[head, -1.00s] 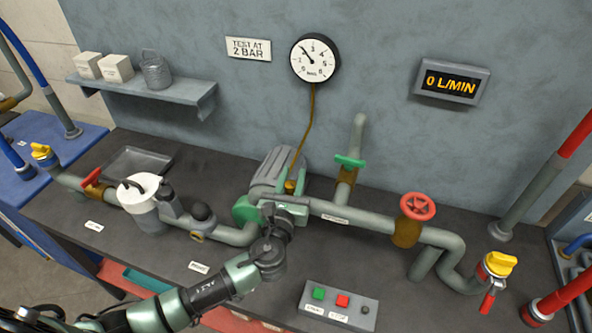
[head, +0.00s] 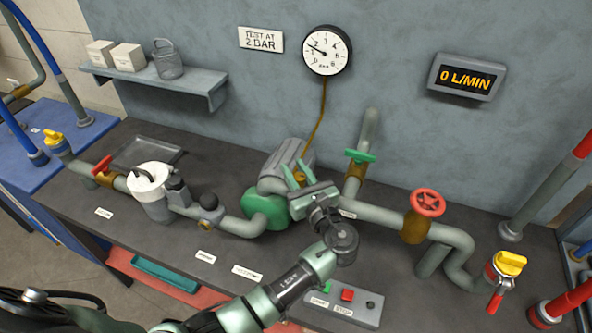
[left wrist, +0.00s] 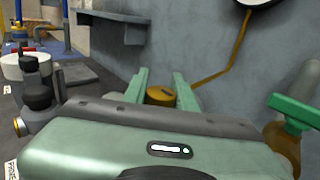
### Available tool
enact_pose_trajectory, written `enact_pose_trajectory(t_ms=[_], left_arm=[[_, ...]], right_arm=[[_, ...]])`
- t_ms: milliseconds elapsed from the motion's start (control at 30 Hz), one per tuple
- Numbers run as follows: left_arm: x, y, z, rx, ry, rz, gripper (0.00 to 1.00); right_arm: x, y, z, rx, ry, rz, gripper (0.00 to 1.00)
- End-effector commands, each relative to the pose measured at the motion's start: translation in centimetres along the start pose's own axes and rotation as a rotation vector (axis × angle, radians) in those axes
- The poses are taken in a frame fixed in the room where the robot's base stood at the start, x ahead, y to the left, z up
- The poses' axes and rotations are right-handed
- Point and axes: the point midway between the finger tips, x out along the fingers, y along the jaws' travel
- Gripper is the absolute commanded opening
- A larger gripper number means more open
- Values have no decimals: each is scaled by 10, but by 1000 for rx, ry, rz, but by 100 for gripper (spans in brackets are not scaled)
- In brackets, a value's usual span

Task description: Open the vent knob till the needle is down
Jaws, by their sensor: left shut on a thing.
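The vent knob (left wrist: 160,96) is a small round brass knob on top of the pump, with a dark slot in its top. In the left wrist view it sits between the two green fingers of my left gripper (left wrist: 159,92), which is shut on it. In the head view my left gripper (head: 297,177) reaches down over the pump (head: 266,210) and partly hides the knob. The pressure gauge (head: 327,50) hangs on the wall, its needle pointing left and slightly up, near the low numbers. My right gripper is in neither view.
A display (head: 466,77) reads 0 L/MIN. A green-handled valve (head: 360,156) stands close right of my gripper, a red handwheel (head: 427,202) farther right. A white-lidded filter pot (head: 151,190) stands left. A button box (head: 345,303) lies in front, partly behind my arm.

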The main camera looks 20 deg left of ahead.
Motion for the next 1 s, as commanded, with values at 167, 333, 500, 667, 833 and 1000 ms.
enact_pose_trajectory(t_ms=[167, 333, 500, 667, 833, 1000], left_arm=[[1, 0, 2, -3, -5, 15, 0], [1, 0, 3, -3, -5, 16, 0], [1, 0, 3, -3, -5, 16, 30], [1, 0, 2, -2, -4, 15, 49], [1, 0, 1, -1, -3, 15, 49], [-9, 0, -1, -1, -1, 13, 49]], right_arm=[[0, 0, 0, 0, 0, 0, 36], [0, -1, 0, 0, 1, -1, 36], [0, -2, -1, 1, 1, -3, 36], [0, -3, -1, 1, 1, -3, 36], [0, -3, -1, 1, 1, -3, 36], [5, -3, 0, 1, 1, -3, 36]])
